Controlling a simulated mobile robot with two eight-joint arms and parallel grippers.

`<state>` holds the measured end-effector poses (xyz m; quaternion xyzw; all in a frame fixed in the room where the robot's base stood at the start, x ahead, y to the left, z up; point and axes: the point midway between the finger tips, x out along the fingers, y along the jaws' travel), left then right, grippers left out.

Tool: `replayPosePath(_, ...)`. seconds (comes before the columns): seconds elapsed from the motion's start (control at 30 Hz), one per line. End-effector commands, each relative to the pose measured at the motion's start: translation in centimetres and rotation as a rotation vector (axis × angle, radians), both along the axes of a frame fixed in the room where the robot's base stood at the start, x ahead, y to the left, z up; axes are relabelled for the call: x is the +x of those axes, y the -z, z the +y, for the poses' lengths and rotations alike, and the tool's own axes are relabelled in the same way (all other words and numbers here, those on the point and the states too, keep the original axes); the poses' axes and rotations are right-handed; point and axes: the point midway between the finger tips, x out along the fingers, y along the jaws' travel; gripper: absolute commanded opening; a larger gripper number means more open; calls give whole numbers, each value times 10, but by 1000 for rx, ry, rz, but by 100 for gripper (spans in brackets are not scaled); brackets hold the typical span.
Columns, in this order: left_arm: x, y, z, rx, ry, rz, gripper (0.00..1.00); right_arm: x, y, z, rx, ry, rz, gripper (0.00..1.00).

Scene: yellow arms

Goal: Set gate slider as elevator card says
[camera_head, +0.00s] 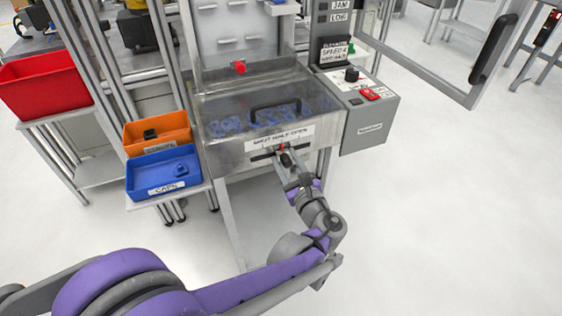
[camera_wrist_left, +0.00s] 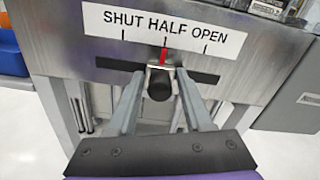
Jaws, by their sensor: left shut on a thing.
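The gate slider has a dark round knob (camera_wrist_left: 159,86) and a red pointer (camera_wrist_left: 163,55), set in a black slot on the metal hopper front. The label (camera_wrist_left: 165,30) above reads SHUT HALF OPEN, and the pointer stands at the middle mark, under HALF. My left gripper (camera_head: 285,157) is at the slot, its two fingers closed on the slider's knob from either side. The elevator card (camera_head: 335,53) stands on the grey control box at right; a SPEED line shows, but its last line is too small to read surely. My right gripper is out of view.
The hopper (camera_head: 225,145) has a clear lid with a black handle (camera_head: 275,107) over blue pieces. The control box (camera_head: 368,125) has a black knob and a red button. Red (camera_head: 45,88), orange (camera_head: 135,145) and blue (camera_head: 140,187) bins stand left.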

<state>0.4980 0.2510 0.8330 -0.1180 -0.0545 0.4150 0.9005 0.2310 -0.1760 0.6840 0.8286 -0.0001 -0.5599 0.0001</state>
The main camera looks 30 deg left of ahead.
Motion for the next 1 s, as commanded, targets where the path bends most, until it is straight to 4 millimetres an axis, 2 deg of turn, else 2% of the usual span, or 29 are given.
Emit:
replayPosePath(0.07, 0, 0, 0, -3, -1, -1, 0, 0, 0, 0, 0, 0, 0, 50)
replayPosePath(0.1, 0, 0, 0, -3, -1, -1, 56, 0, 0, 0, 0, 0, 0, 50)
replayPosePath(0.13, 0, 0, 0, -3, -1, -1, 61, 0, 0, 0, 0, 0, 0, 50)
replayPosePath(0.53, -5, 0, -6, -2, 1, -1, 61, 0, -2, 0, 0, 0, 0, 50)
replayPosePath(1.0, -60, -1, -71, -3, 3, -2, 61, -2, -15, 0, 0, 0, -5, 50)
